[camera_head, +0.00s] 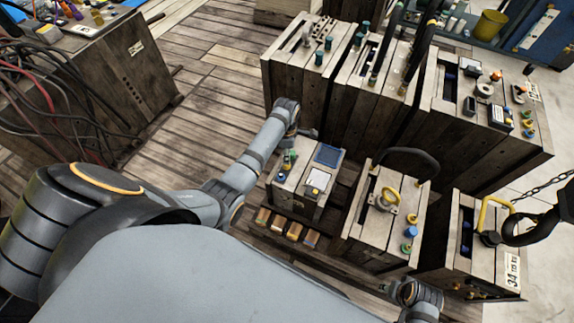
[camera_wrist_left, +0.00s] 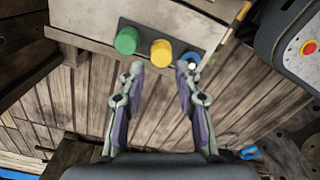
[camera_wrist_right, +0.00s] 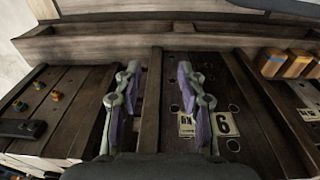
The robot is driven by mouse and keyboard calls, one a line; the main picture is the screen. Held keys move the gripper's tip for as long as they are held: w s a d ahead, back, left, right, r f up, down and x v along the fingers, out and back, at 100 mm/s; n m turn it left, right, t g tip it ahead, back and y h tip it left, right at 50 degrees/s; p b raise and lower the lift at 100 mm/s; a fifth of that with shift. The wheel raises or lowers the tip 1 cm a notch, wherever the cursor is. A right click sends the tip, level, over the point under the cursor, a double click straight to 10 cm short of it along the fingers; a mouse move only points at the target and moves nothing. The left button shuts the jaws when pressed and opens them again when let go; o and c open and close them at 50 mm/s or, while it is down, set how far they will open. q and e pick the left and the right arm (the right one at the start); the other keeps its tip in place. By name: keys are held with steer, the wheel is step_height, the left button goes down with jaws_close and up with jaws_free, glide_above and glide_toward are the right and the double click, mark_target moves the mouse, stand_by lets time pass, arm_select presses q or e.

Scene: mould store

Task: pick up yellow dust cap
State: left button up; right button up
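A round yellow dust cap (camera_wrist_left: 160,53) stands out from a pale wooden crate face in the left wrist view. A green cap (camera_wrist_left: 127,40) is to its left and a blue cap (camera_wrist_left: 190,59) to its right. My left gripper (camera_wrist_left: 160,70) is open and empty, with its fingertips just short of the yellow cap, one to each side. In the head view my left gripper (camera_head: 290,148) is over the small crate with a dark blue panel, and I cannot make out the yellow cap there. My right gripper (camera_wrist_right: 158,74) is open and empty over dark wooden boards.
A crate with a yellow ring (camera_head: 388,198) stands to the right of the small crate (camera_head: 284,183). Small orange-brown blocks (camera_head: 278,225) sit before it. Taller crates (camera_head: 300,75) stand behind. A cable-draped bench (camera_head: 130,75) is at the left. The plank floor between is clear.

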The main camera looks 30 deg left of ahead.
arm_select(q)
step_height(320, 180, down, 5)
steer(key=b, duration=0.2)
steer(key=shift+s+b, duration=0.1)
steer(key=shift+b, duration=0.25)
steer(key=shift+f, duration=0.1)
steer(key=c, duration=0.4)
arm_select(e)
step_height(320, 180, up, 9)
steer(key=a, duration=0.1)
steer(key=shift+s+a+f, duration=0.15)
steer(key=shift+a+f, duration=0.05)
steer(key=shift+a, duration=0.2)
